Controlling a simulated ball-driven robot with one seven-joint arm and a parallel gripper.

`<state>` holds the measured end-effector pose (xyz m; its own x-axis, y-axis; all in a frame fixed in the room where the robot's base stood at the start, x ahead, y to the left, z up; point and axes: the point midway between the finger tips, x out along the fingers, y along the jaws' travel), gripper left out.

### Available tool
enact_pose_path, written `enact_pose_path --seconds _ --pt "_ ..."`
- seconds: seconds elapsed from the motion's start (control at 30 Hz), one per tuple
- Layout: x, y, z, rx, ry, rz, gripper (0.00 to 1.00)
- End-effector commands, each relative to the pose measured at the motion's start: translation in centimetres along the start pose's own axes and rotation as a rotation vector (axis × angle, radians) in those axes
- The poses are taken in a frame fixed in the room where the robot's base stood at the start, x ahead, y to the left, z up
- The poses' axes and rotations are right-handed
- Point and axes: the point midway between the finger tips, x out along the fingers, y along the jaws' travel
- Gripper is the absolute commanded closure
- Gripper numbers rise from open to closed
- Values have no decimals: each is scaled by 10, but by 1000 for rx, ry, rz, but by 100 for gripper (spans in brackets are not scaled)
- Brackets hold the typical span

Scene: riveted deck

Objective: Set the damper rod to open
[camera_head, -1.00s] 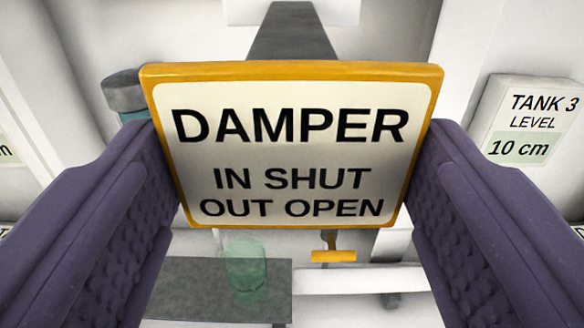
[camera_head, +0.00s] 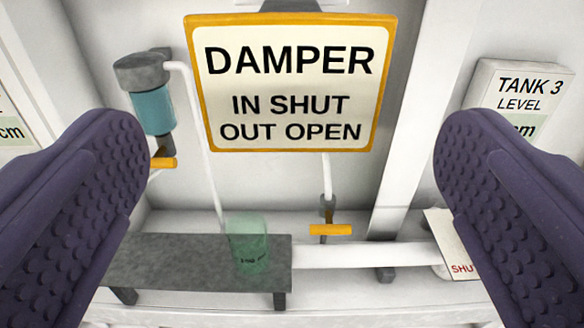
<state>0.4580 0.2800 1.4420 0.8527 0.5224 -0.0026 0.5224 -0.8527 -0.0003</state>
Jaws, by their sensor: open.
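A white damper plate (camera_head: 290,85) with a yellow rim reads "DAMPER, IN SHUT, OUT OPEN" at the top centre of the view. A dark grey piece (camera_head: 290,5) shows just above its top edge; I cannot tell whether this is the damper rod. My gripper (camera_head: 290,140) is open and empty. Its two purple ridged fingers stand wide apart at the left and right, clear of the plate's sides. How far the rod is in or out does not show.
A grey bench (camera_head: 180,262) holds a green see-through cup (camera_head: 249,248). A blue cylinder (camera_head: 153,110) with an orange handle (camera_head: 163,162) hangs left. An orange-handled valve (camera_head: 330,229) sits low centre. A tank 3 level sign (camera_head: 520,88) and a partly hidden card (camera_head: 450,240) are right.

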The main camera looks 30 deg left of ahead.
Motion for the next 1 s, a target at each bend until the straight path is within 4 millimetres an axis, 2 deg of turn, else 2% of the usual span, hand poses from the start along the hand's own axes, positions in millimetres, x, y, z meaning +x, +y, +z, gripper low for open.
enact_pose_path --seconds 0.1,0.3,0.77,0.87,0.97,1.0 --pt "-23 0 0 -2 2 0 0" --pt "-44 0 0 0 1 0 0" --pt "-44 1 0 0 1 3 0" --pt "-34 18 -1 0 -8 37 0" --pt "-19 60 -11 1 -34 118 0" --pt "-17 83 -21 2 -48 162 0"
